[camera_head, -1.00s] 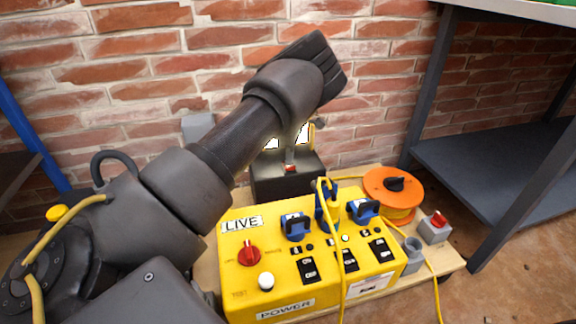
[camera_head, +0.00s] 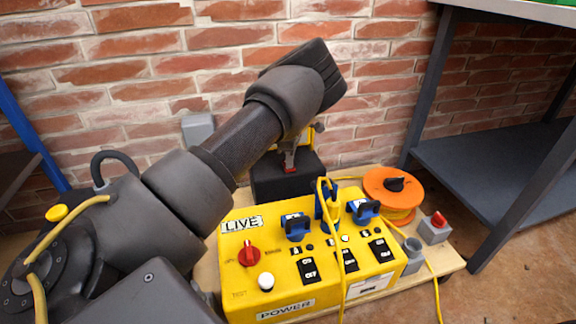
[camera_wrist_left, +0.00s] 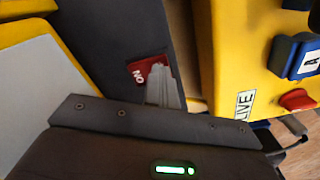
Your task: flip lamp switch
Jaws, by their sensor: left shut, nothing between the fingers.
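The lamp's black base (camera_head: 265,182) stands behind the yellow power box, against the brick wall. Its yellow frame and pale, unlit panel (camera_wrist_left: 35,90) show in the left wrist view; my arm hides most of the lamp head in the head view. The red lamp switch (camera_wrist_left: 149,72), marked ON, sits on the dark base. My left gripper (camera_head: 290,164) points down at the switch. In the left wrist view its shut grey fingertips (camera_wrist_left: 158,72) overlap the switch; I cannot tell whether they touch it. My right gripper is not in view.
The yellow power box (camera_head: 285,290), labelled LIVE, stands in front with a red knob (camera_head: 249,254), blue plugs and black switches. An orange cable reel (camera_head: 378,183) and a grey box with a red switch (camera_head: 434,229) are at right. A grey shelf (camera_head: 500,160) stands beyond.

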